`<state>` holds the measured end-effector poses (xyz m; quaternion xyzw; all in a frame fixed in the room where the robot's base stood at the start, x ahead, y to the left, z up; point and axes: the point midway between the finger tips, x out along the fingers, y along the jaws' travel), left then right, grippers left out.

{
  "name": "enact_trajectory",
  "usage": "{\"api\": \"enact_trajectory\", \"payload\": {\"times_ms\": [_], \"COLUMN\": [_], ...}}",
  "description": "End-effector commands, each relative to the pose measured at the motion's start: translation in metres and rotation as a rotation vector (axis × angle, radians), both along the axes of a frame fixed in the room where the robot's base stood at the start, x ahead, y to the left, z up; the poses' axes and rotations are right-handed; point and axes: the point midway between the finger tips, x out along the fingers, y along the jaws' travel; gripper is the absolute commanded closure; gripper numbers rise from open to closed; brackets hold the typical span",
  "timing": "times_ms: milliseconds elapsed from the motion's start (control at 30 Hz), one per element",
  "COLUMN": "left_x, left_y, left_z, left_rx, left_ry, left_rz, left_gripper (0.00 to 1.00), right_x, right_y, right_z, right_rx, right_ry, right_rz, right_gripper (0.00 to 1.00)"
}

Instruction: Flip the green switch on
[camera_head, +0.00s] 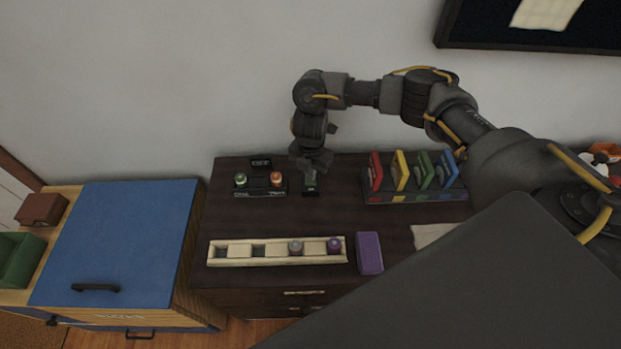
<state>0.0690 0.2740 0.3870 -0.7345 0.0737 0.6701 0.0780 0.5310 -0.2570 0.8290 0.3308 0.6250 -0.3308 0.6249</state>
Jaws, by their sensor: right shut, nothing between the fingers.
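A small dark switch unit with a green part (311,182) stands on the dark cabinet top, near the back wall. My right gripper (309,170) reaches down over it, shut and empty. The fingertips are at or just above the green part and partly hide it. I cannot tell whether they touch, or which way the switch is set. To its left is a black panel (259,193) with a green-topped knob (241,180) and a red-orange knob (276,179). My left gripper is not in view.
A rack (412,197) of red, yellow, green and blue panels stands to the right. A pale wooden slotted tray (226,262) and a purple block (369,253) lie at the front. A blue-topped cabinet (120,240) is at left. The middle of the dark top (310,218) is clear.

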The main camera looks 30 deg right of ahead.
Motion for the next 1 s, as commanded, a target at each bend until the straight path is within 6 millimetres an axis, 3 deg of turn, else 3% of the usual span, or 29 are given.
{"api": "enact_trajectory", "payload": {"times_ms": [1000], "left_x": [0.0], "left_y": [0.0], "left_z": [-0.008], "left_rx": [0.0], "left_ry": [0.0], "left_rz": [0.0], "left_gripper": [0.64], "right_x": [0.0], "right_y": [0.0], "right_z": [-0.012], "right_rx": [0.0], "right_ry": [0.0], "right_rz": [0.0], "right_gripper": [1.0]}}
